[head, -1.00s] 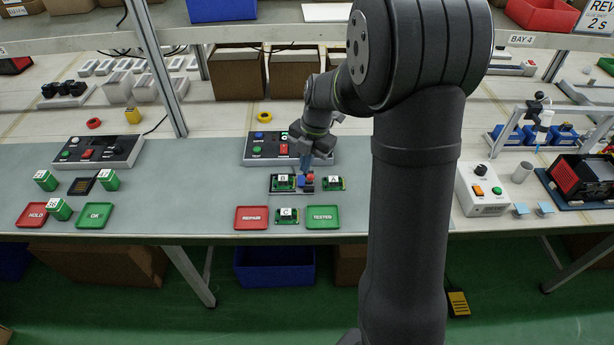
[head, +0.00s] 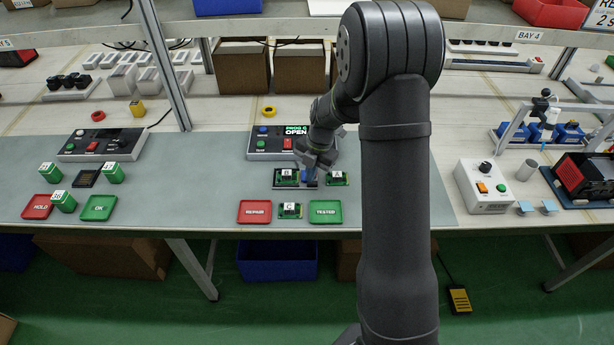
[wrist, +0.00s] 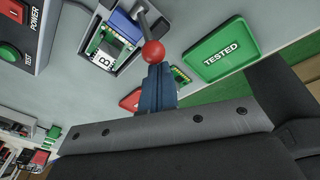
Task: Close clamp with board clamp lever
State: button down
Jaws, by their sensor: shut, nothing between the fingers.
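The board clamp lever (wrist: 153,52), a dark stem with a red ball knob, rises from the blue part (wrist: 124,25) of the clamp fixture in the wrist view. The green board B (wrist: 106,57) sits in the fixture (head: 280,187). My gripper (wrist: 158,70) has blue fingers, shut and empty. Its tips appear just beside the red knob; whether they touch it I cannot tell. In the head view my gripper (head: 309,176) is over the fixture's right side and hides the knob. The control box display (head: 296,131) reads OPEN.
Board A (head: 337,179) lies right of the fixture and board C (head: 290,210) in front of it. The red REPAIR tray (head: 254,219) and green TESTED tray (head: 325,220) flank board C. The control box (head: 262,155) stands behind.

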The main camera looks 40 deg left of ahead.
jog(key=shift+w+a+r+g+h, duration=0.3)
jog(key=shift+w+a+g+h, duration=0.1)
jog(key=shift+g+h, duration=0.15)
dwell(0.6)
jog(key=shift+w, duration=0.1)
jog(key=shift+w+a+r+g+h, duration=0.2)
jog(key=shift+w+a+g+h, duration=0.25)
jog(key=shift+g+h, duration=0.15)
jog(key=shift+w+a+r+g+h, duration=0.15)
jog(key=shift+w+a+g+h, duration=0.3)
jog(key=shift+g, duration=0.1)
jog(key=shift+w+a+r, duration=0.1)
jog(key=shift+w+a, duration=0.55)
jog(key=shift+a, duration=0.05)
jog(key=shift+r, duration=0.15)
jog(key=shift+r, duration=0.7)
